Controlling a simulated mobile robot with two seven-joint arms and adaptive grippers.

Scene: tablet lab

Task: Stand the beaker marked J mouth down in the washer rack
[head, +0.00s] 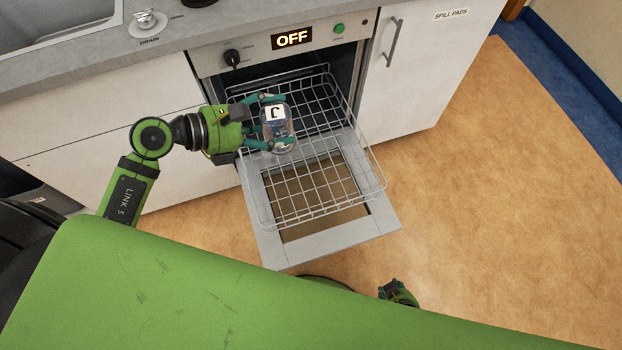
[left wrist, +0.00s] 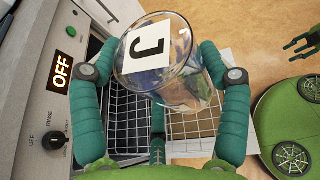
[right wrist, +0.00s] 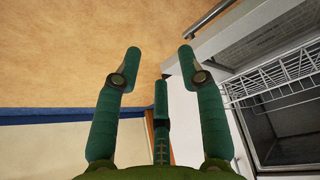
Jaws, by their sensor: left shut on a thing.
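The clear glass beaker marked J (head: 279,132) has a white label with a black letter. My left gripper (head: 272,122) is shut on its sides, and the beaker is above the inner part of the wire washer rack (head: 318,205). In the left wrist view the beaker (left wrist: 185,82) sits between the two green fingers, tilted in the picture, its label facing the camera. I cannot tell which end is its mouth. The rack is pulled out over the lowered washer door (head: 380,225) and looks empty. My right gripper (right wrist: 158,70) is open and empty, away from the rack.
The washer's panel reads OFF (head: 292,39), with a black knob and a green button beside it. A sink (head: 60,20) is at the upper left. A cupboard with a handle (head: 392,42) stands right of the washer. The floor at right is clear.

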